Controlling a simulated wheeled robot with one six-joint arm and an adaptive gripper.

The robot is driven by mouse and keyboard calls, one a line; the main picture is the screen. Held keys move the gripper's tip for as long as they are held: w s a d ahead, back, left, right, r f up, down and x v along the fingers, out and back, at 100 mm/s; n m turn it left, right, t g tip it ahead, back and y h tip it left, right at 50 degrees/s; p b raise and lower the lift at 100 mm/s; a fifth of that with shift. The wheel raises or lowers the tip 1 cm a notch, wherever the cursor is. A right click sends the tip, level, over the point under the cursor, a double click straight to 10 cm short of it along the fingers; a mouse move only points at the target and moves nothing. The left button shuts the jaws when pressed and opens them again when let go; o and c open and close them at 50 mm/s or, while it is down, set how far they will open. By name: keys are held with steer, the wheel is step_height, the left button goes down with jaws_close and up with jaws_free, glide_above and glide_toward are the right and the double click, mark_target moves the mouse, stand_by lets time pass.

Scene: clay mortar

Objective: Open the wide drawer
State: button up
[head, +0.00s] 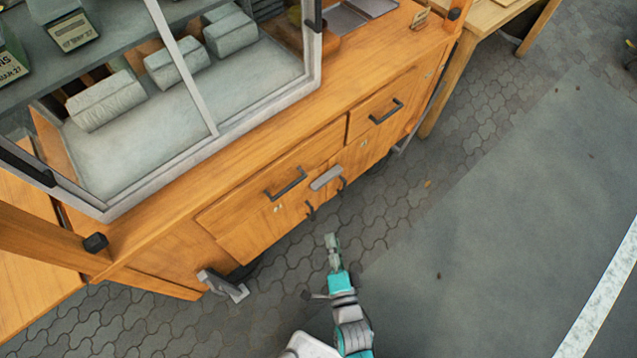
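The wide drawer (245,202) is the long wooden front at the left of the cart's upper drawer row. Its dark bar handle (286,184) sits near the middle of its front. The drawer front looks flush with the cart, so it appears shut. My gripper (332,240) is below and to the right of that handle in the picture, apart from it and over the paved ground. It touches nothing that I can see. The fingers are small and seen from above, so I cannot tell whether they are open or shut.
A narrower drawer (375,108) with its own dark handle is to the right. Cupboard doors with small dark handles (310,211) lie below. A glass display case (215,135) tops the cart. A grey metal bracket (222,285) juts out at lower left. Pavement (470,160) at right is clear.

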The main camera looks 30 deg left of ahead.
steer(key=m+g+y, duration=0.1)
steer(key=m+y, duration=0.1)
glide_toward(290, 189)
steer(key=x, duration=1)
steer(key=shift+w+a, duration=0.25)
steer(key=shift+c, duration=0.2)
jaws_close()
steer(key=shift+f, duration=0.1)
